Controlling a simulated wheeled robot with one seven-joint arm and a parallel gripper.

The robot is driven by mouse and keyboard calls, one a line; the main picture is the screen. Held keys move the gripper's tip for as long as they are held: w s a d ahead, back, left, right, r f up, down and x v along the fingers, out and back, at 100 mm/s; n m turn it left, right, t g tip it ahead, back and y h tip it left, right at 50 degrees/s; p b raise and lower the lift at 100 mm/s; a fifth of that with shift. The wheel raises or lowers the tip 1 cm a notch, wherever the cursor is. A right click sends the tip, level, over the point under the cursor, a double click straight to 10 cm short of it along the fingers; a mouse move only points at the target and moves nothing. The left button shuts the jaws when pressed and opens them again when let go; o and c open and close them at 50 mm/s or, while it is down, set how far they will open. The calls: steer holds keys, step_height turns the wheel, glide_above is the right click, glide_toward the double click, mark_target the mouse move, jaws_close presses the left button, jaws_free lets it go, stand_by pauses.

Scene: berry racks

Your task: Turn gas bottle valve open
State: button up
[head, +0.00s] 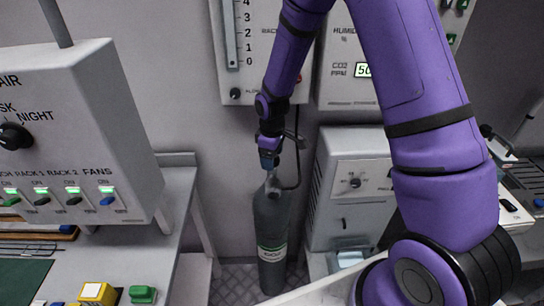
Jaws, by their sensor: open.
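The gas bottle (271,225) is a grey-green cylinder with a white and green label. It stands upright on a patterned metal floor plate between the left bench and a white unit. Its valve (273,184) at the top shows only in part, under my gripper. My gripper (268,166) points down from the purple arm and is right above or at the valve. Its fingers are open. The picture is too small to tell whether they touch the valve or sit around it. A dark hose (297,165) runs from the bottle's top up the wall.
A white control box (80,140) with a knob and lit switches stands at the left, above a bench (180,200). A white unit with a dial (352,190) stands close to the bottle's right. Yellow and green blocks (143,294) lie at the lower left.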

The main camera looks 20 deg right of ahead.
steer(key=shift+f, duration=0.15)
steer(key=c, duration=0.9)
